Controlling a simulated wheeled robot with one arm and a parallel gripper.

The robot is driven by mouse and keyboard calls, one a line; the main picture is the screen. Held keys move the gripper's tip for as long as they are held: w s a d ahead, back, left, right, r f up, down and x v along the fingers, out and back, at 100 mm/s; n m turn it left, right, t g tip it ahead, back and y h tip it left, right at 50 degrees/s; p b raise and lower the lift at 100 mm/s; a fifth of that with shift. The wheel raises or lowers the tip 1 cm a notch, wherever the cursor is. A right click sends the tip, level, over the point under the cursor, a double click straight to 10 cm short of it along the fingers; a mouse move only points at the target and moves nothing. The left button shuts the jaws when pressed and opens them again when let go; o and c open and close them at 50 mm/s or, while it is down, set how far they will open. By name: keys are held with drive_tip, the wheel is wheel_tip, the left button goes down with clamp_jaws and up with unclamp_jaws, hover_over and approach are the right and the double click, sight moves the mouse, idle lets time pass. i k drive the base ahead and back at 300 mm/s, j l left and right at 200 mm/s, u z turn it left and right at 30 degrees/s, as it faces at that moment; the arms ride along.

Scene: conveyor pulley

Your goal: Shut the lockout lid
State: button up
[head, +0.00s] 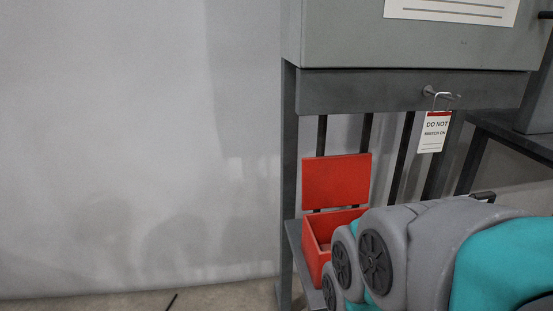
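The lockout box (315,250) is a red open-topped box on a grey shelf, low in the middle of the head view. Its red lid (336,181) stands upright at the back, so the box is open. The right part of the box is hidden behind my grey and teal arm. My gripper's fingertips cannot be made out; a small dark part (484,196) shows at the arm's upper edge, and I cannot tell whether it belongs to the gripper.
A grey cabinet (420,45) on a frame stands above the box. A "DO NOT SWITCH ON" tag (434,133) hangs from a hook on its crossbar (365,92). A dark bench (515,135) is at the right.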

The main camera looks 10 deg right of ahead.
sight(328, 181)
drive_tip(key=i+j+z, duration=0.15)
drive_tip(key=i+j, duration=0.7)
drive_tip(key=i+j+z, duration=0.2)
drive_tip(key=i+j, duration=0.6)
drive_tip(key=j, duration=0.15)
